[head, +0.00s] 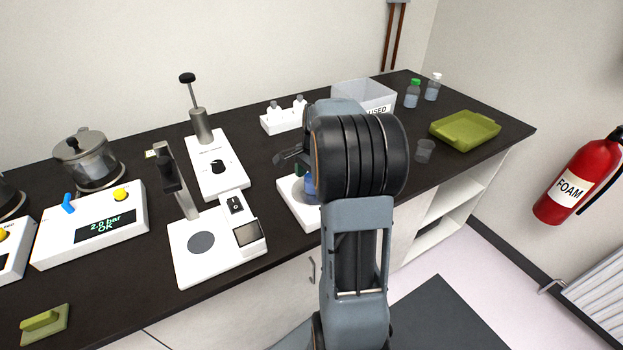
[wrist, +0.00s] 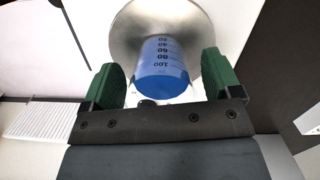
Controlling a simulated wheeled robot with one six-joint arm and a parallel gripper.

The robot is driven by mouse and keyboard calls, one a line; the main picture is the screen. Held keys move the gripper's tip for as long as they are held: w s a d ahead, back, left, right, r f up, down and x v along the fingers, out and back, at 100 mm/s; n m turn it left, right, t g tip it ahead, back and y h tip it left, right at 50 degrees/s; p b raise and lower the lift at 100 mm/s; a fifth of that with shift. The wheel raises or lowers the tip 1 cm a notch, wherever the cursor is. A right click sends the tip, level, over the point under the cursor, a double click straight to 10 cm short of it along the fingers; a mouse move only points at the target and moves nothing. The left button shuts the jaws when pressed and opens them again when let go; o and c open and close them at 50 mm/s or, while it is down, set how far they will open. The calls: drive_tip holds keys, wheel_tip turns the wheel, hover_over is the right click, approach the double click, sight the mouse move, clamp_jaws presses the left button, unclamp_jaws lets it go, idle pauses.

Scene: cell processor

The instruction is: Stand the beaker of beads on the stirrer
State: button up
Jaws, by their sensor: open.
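The beaker (wrist: 165,66), clear with black volume marks and blue contents, shows in the wrist view over a round metal plate (wrist: 128,30). Single beads cannot be made out. In the head view the beaker's blue (head: 310,186) shows at the edge of my arm. It appears to stand upright on the plate of the white stirrer (head: 302,214), but the contact is hidden. My gripper (wrist: 166,80) is open, its green fingers on either side of the beaker with a gap at each side. My arm hides much of the stirrer in the head view.
A white instrument with a grey disc (head: 201,243) stands left of the stirrer. Behind are a lever press (head: 215,165), a white vial rack (head: 282,121) and a bin marked USED (head: 350,95). A small clear cup (head: 425,151) and a green tray (head: 465,131) lie right.

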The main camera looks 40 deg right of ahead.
wheel_tip(320, 180, up, 11)
drive_tip(key=d, duration=0.1)
drive_tip(key=s+a+n+t+h, duration=0.1)
drive_tip(key=s+a+n, duration=0.1)
drive_tip(key=a+n, duration=0.35)
drive_tip(key=s+a+n+t, duration=0.1)
drive_tip(key=s+a+n, duration=0.2)
drive_tip(key=a, duration=0.5)
drive_tip(key=s+a+f+n+t, duration=0.1)
drive_tip(key=s+a+f+n, duration=0.5)
drive_tip(key=s+a+n, duration=0.1)
drive_tip(key=shift+s+a+n+t, duration=0.15)
drive_tip(key=shift+a+n+t, duration=0.3)
drive_tip(key=shift+n, duration=0.6)
